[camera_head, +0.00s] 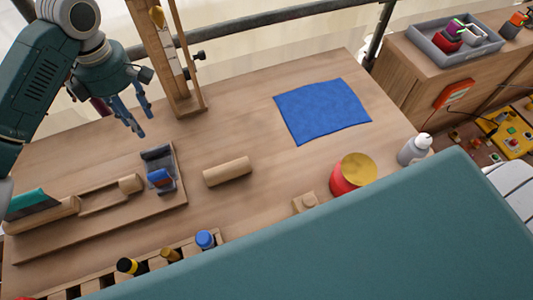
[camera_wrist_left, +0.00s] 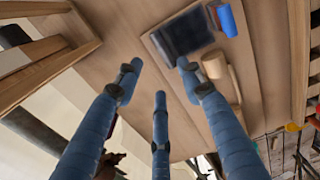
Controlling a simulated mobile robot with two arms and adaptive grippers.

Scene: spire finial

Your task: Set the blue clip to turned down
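The blue clip (camera_head: 160,177) is a small blue piece at the front of a dark grey block (camera_head: 157,158) at the right end of a wooden base board. In the left wrist view the clip (camera_wrist_left: 227,20) appears as a short blue rounded piece beside the dark block (camera_wrist_left: 185,33). I cannot tell which way it is turned. My left gripper (camera_head: 135,118) hangs above the table, behind and left of the clip and apart from it. Its blue fingers are spread with nothing between them. My right gripper does not show.
A wooden upright frame (camera_head: 165,60) stands close right of my left gripper. A wooden cylinder (camera_head: 228,171) lies right of the clip. A blue cloth (camera_head: 321,110), a red jar with gold top (camera_head: 347,180) and a rack of capped bottles (camera_head: 204,239) occupy the table. The middle is partly clear.

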